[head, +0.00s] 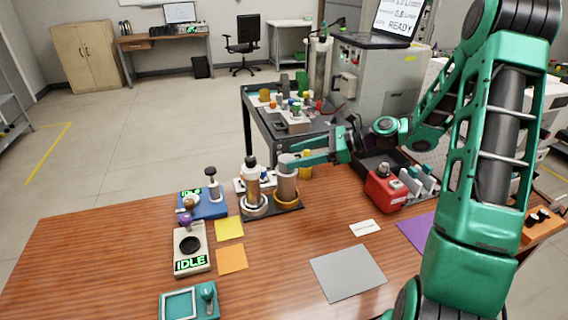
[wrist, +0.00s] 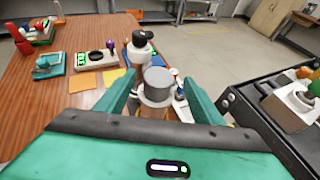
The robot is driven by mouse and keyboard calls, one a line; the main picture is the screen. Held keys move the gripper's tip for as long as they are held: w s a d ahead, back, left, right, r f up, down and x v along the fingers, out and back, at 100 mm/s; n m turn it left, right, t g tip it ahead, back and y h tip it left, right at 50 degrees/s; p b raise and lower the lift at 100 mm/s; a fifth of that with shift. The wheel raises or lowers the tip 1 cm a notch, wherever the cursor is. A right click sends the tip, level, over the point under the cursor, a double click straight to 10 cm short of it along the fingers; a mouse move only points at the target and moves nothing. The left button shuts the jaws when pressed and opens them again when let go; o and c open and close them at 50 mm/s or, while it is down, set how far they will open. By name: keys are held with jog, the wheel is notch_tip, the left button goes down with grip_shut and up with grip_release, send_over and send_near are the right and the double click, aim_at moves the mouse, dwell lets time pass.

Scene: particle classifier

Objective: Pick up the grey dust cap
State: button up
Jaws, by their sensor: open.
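The grey dust cap (head: 287,161) sits on top of a brownish upright column (head: 287,187) with a yellow ring at its base. In the wrist view the cap (wrist: 158,86) shows as a round grey disc with a wider rim below. My gripper (head: 301,159) reaches in from the right at cap height. In the wrist view its teal fingers (wrist: 159,80) are open, one on each side of the cap. I see no clear contact between the fingers and the cap. The column below is mostly hidden in the wrist view.
A similar column with a black-topped bottle shape (head: 251,178) stands close left of the capped one. A blue device (head: 203,207) and an IDLE scale (head: 191,248) are further left. A red box (head: 384,191) is to the right. The front middle of the table holds a flat grey mat (head: 347,273).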

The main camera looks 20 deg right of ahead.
aim_at(284, 159)
jog(key=shift+x, duration=3.95)
jog(key=shift+f, duration=0.15)
jog(key=shift+c, duration=0.3)
jog(key=c, duration=0.9)
